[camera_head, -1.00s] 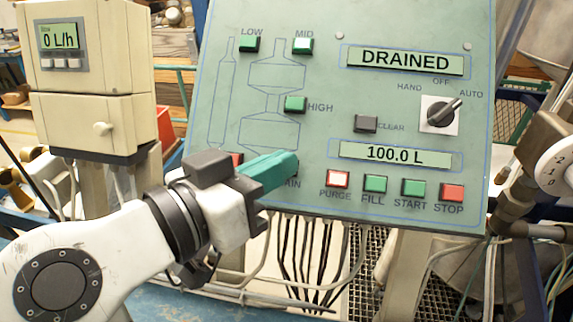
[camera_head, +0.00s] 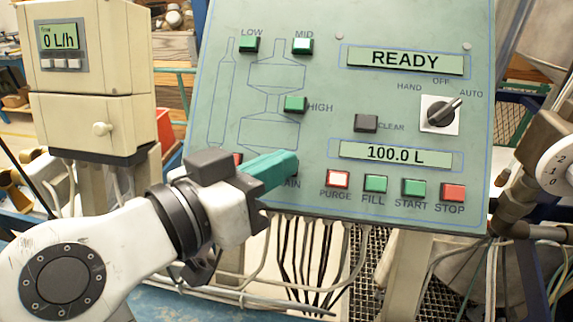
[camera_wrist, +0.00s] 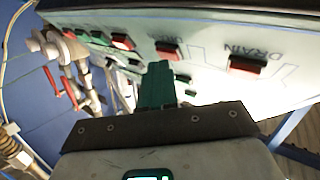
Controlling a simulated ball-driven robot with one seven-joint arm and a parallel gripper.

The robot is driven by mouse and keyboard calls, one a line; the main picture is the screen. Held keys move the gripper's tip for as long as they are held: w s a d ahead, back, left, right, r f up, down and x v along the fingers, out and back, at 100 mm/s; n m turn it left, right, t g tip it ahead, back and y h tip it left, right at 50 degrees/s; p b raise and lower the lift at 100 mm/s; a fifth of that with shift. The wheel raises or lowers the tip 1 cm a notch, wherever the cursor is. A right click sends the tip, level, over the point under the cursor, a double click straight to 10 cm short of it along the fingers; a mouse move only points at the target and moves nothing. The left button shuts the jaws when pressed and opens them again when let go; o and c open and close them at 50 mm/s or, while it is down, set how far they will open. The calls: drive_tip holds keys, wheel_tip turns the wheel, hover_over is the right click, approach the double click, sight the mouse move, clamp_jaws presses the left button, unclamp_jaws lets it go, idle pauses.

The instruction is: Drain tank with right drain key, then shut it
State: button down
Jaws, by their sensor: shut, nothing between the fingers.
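The green panel (camera_head: 320,120) shows READY on its upper display (camera_head: 405,60) and 100.0 L on its lower display (camera_head: 395,154). My gripper (camera_head: 292,165) is shut and empty, its teal fingers at the panel's lower left, over the right drain key and part of its label. In the wrist view the right drain key (camera_wrist: 168,50) is red and lies just beyond the fingertips (camera_wrist: 160,66). I cannot tell whether they touch it. The left drain key (camera_wrist: 248,65), also red, stands to the right there. In the head view only a bit of it (camera_head: 238,158) shows.
PURGE (camera_head: 337,178), FILL (camera_head: 375,183), START (camera_head: 413,187) and STOP (camera_head: 452,191) keys line the panel's bottom edge, right of my gripper. A rotary selector (camera_head: 440,114) points toward AUTO. A beige meter box (camera_head: 90,75) stands at left. Cables hang below the panel.

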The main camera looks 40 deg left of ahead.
drive_tip(key=shift+w+f, duration=0.15)
drive_tip(key=shift+f, duration=0.25)
idle(0.3)
drive_tip(key=shift+r, duration=0.1)
drive_tip(key=shift+s+d+r, duration=0.2)
drive_tip(key=shift+s+r, duration=0.25)
drive_tip(key=shift+s+d+r+p, duration=0.5)
drive_tip(key=shift+s+r+p, duration=0.25)
drive_tip(key=shift+s+r, duration=0.15)
drive_tip(key=shift+s+d+r+p, duration=0.5)
drive_tip(key=shift+s+r+p, duration=0.25)
drive_tip(key=shift+r, duration=0.1)
drive_tip(key=shift+s+d+r+p, duration=0.3)
drive_tip(key=shift+s+r+p, duration=0.1)
drive_tip(key=shift+s+r, duration=0.15)
idle(1.8)
